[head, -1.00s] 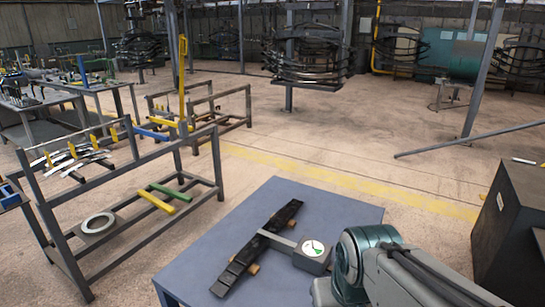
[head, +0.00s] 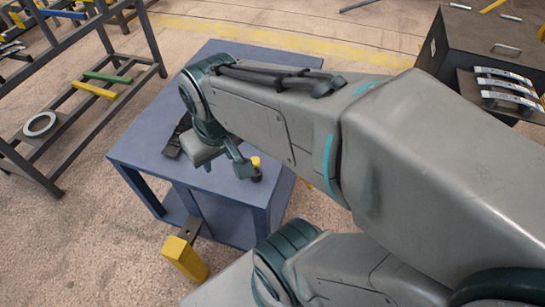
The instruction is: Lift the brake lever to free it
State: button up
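A dark bar with a thick yellow end (head: 185,260) juts from the low near side of the blue table in the head view. It looks like the brake lever, tilted down toward me. My gripper (head: 222,160) hangs at the end of my arm over the table's near edge, above and apart from the yellow end. A small black post with a yellow cap (head: 256,168) stands just right of the gripper.
The blue table (head: 150,130) carries a dark leaf spring (head: 173,146), mostly hidden by my arm. A rack (head: 75,95) with green and yellow bars and a metal ring (head: 40,124) stands left. A dark bin (head: 480,45) and curved silver-topped parts (head: 507,87) lie right. Floor at lower left is clear.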

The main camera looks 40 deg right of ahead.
aim_at(309, 186)
jog(key=u, duration=0.15)
jog(key=k, duration=1.8)
jog(key=z, duration=1)
jog(key=i, duration=1)
